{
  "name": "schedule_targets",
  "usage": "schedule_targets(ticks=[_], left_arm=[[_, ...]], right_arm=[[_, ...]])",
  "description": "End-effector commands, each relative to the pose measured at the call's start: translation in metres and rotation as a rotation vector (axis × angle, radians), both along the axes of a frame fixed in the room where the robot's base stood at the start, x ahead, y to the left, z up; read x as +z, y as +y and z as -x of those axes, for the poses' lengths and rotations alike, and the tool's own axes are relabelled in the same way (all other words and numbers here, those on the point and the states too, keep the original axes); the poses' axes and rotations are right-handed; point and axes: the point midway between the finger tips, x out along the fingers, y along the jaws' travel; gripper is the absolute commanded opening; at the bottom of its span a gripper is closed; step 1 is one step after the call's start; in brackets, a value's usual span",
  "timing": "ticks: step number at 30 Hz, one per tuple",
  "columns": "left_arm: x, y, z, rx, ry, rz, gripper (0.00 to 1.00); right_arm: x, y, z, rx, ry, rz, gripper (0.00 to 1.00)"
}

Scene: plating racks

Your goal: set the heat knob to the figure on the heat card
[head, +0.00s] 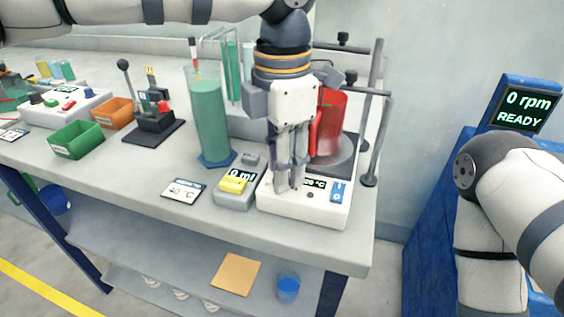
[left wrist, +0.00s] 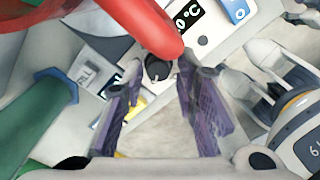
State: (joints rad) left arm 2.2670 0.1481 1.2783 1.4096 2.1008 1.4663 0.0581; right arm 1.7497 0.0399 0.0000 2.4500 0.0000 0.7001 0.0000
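The white hotplate (head: 270,205) stands at the bench's front right edge, with a red-filled beaker (head: 328,122) on its dark plate. Its display (head: 315,184) shows a °C figure, partly hidden. The dark heat knob (left wrist: 157,68) shows in the left wrist view. My left gripper (head: 289,190) points down over the hotplate's front and hides the knob in the head view. Its fingers (left wrist: 160,66) are apart, on either side of the knob, with small gaps; contact is unclear. The heat card (head: 184,191) lies left of the hotplate and seems to read 40 °C. My right gripper (left wrist: 250,75) shows only in the wrist view, its fingers unclear.
A grey device with a yellow top (head: 234,184) stands between card and hotplate. A tall green cylinder (head: 210,118) stands behind it. Stand rods (head: 375,130) rise at the right. Bins (head: 77,139) and a lever block (head: 154,125) are further left. A blue unit reads 0 rpm READY (head: 526,104).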

Motion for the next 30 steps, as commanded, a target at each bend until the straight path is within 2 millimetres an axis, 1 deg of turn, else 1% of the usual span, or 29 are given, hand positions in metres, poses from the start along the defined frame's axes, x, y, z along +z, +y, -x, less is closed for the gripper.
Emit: schedule_targets(ticks=[3,9,10,13,23,30], left_arm=[[-0.0059,0.0003,0.0,0.002,0.0,0.0,0.28],[-0.0062,0.0003,-0.0001,0.001,0.0,0.0,0.28],[-0.0061,0.0003,-0.0001,0.001,0.0,0.0,0.23],[-0.006,0.0003,-0.0001,0.001,0.0,0.0,0.0],[-0.0054,0.0001,0.0003,-0.019,0.0,0.0,0.0],[-0.0041,-0.0002,0.0004,-0.14,-0.001,0.0,0.0]], right_arm=[[0.0001,0.0,-0.0003,0.0,-0.001,0.0,0.36],[0.0001,0.0,-0.0003,0.0,-0.001,0.0,0.36],[0.0001,0.0,-0.0003,0.0,-0.001,0.0,0.36],[0.0001,0.0,-0.0003,0.0,-0.001,0.0,0.36],[0.0012,0.0,-0.0013,0.0,-0.005,0.0,0.36],[0.0058,-0.0001,-0.0064,0.0,-0.023,0.0,0.36]])
